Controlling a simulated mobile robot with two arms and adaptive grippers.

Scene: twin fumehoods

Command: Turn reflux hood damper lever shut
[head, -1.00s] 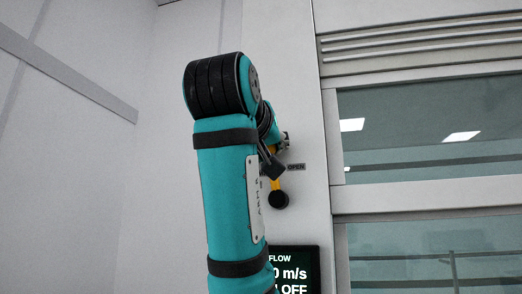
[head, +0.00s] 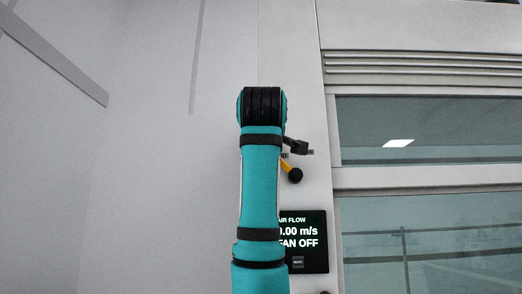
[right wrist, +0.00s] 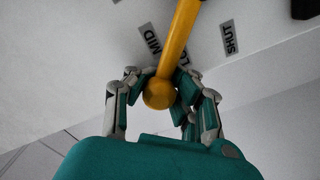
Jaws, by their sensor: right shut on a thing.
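The damper lever is a yellow bar with a yellow ball end (right wrist: 159,93) in the right wrist view. My right gripper (right wrist: 162,82) has its fingers on both sides of the bar just by the ball and is shut on it. The bar crosses a partly hidden label that begins "LO". The MID label (right wrist: 150,38) is on one side and the SHUT label (right wrist: 230,38) on the other. In the head view a short piece of the yellow lever (head: 285,166) shows beside a black round knob (head: 295,175); my right arm hides the rest. My left gripper is not in view.
A black air flow display (head: 312,255) reading FAN OFF is below the lever on the white panel. The hood's glass sash (head: 430,235) and vent slats (head: 425,68) are to the right. A bare pale wall (head: 170,170) is to the left.

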